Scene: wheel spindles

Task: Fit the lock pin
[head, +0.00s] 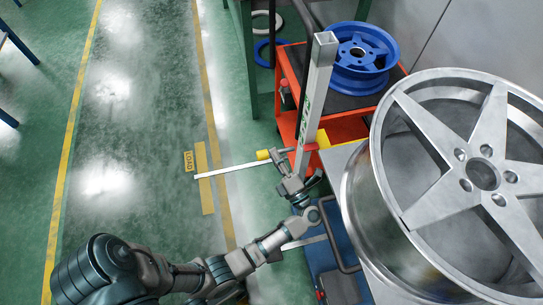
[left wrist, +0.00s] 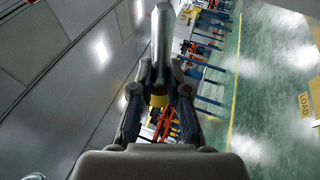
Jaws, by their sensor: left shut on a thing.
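My left gripper (head: 290,182) is beside the upright square metal post (head: 318,85), near its lower part. It is shut on a grey metal rod (left wrist: 160,45), which I take to be the lock pin. In the left wrist view the rod stands out between the fingers with a rounded end, and a yellow part (left wrist: 158,101) shows behind it. In the head view a yellow-ended piece (head: 264,155) lies just beyond the gripper and another yellow part (head: 323,139) is at the post. The fingers partly hide the rod; I cannot tell whether it touches the post. My right gripper is out of view.
A large silver five-spoke wheel (head: 484,174) fills the right side. A blue wheel (head: 359,50) lies on a red cart (head: 289,75) behind the post. A pale bar (head: 225,171) reaches left over the floor.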

